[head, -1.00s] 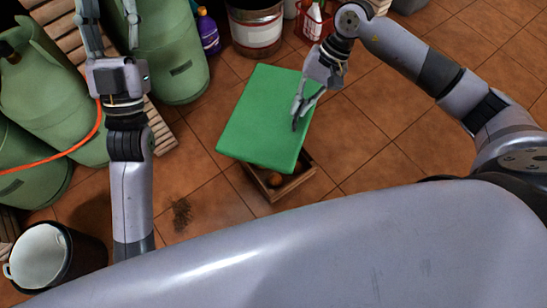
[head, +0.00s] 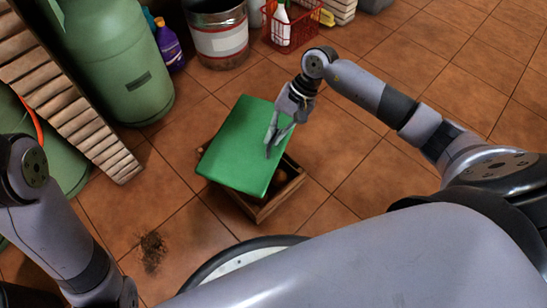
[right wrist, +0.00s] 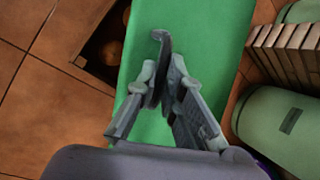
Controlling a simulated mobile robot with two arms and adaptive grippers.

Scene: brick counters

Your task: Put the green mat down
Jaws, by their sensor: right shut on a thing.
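The green mat (head: 240,150) is a flat, thick rectangle over a wooden crate (head: 264,211) on the floor. It covers much of the crate's opening; I cannot tell whether it touches the rim. My right gripper (head: 271,148) is shut on the mat near its right edge. In the right wrist view the mat (right wrist: 212,35) runs behind and beyond the fingers (right wrist: 163,85). Round brown things show in the crate's uncovered corner. My left arm comes in at the left, but its gripper is out of view.
A green gas cylinder (head: 115,65) and a slatted wooden pallet (head: 75,115) stand at the left. A purple bottle (head: 169,47), a metal bucket (head: 217,35) and a red basket (head: 292,25) are at the back. Tiled floor is clear around the crate, apart from a dark stain (head: 151,252).

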